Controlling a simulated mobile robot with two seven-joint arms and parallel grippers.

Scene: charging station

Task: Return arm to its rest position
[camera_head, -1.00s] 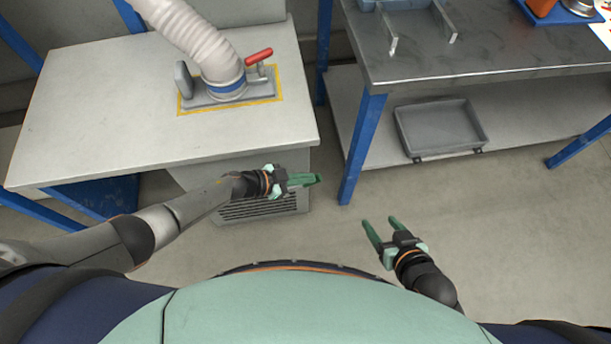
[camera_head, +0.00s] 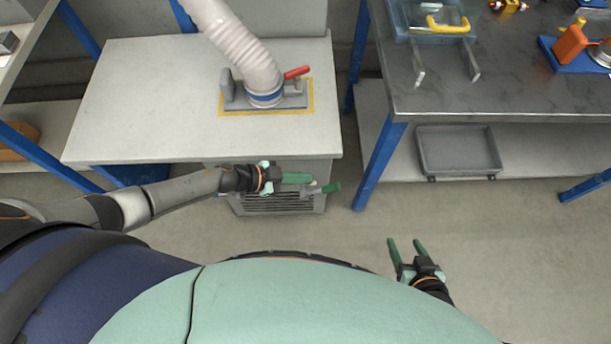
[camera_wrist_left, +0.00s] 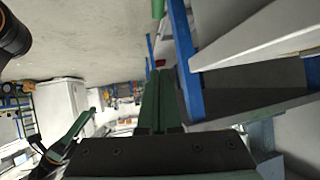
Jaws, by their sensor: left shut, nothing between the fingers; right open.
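My left gripper (camera_head: 312,180) is stretched out to the right in front of the light table's front edge, over the vent box. It is shut and empty; its green fingers lie together in the left wrist view (camera_wrist_left: 158,98). My right gripper (camera_head: 404,243) is open and empty above the floor at lower right, with its fingers pointing away from me. A small green-ended thing (camera_head: 331,187) shows just past the left fingertips; I cannot tell what it is.
The light table (camera_head: 130,100) carries a ribbed hose (camera_head: 240,45) on a base with a red lever (camera_head: 297,72). A dark-topped bench (camera_head: 520,95) with blue legs stands at right, with a grey tray (camera_head: 458,150) on its lower shelf. Floor between me and the furniture is clear.

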